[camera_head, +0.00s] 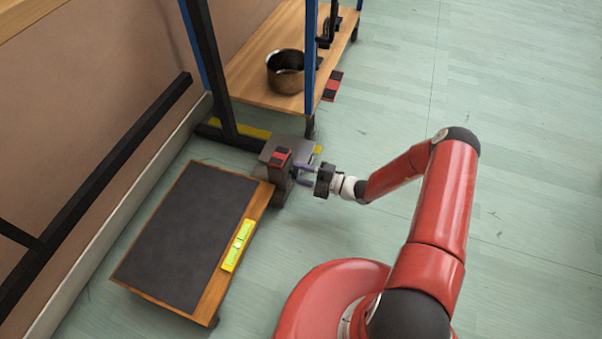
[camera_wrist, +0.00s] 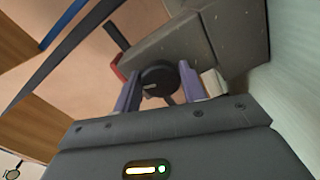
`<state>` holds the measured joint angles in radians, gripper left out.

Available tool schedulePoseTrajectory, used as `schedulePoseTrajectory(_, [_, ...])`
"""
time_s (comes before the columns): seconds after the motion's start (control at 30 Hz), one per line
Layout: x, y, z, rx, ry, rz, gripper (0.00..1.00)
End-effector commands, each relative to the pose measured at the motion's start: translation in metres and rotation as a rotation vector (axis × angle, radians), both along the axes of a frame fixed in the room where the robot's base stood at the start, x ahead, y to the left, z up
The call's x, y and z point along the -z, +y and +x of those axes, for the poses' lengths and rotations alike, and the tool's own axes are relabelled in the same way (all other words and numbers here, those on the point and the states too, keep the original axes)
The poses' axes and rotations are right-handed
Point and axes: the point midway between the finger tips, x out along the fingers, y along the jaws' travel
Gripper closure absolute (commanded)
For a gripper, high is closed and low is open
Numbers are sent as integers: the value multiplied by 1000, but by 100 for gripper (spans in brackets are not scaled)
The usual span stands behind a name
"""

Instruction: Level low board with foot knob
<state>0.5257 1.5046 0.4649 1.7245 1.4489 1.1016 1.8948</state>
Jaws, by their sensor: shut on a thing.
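The low board (camera_head: 180,240) lies near the floor at the lower left in the head view, with a dark top and wooden edges. A yellow spirit level (camera_head: 238,246) rests along its right edge; its bubble is too small to read. A grey block (camera_head: 282,182) with a red and black top stands at the board's far right corner. My gripper (camera_head: 306,177) reaches the block from the right. In the wrist view, the purple fingers of my gripper (camera_wrist: 160,92) are shut on the black foot knob (camera_wrist: 158,78), one on each side. The knob sits against the grey block (camera_wrist: 200,42).
A wooden shelf (camera_head: 258,72) with a dark pot (camera_head: 286,72) stands behind, on blue and black posts. A red and black piece (camera_head: 332,86) hangs at its edge. A black rail (camera_head: 110,160) runs along the left wall.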

Motion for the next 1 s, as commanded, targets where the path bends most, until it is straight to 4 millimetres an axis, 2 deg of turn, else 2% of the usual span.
schedulePoseTrajectory(0.4, [2, 0, 0, 2, 242, 86, 81])
schedulePoseTrajectory(1.0, [2, -1, 0, 3, 304, 108, 81])
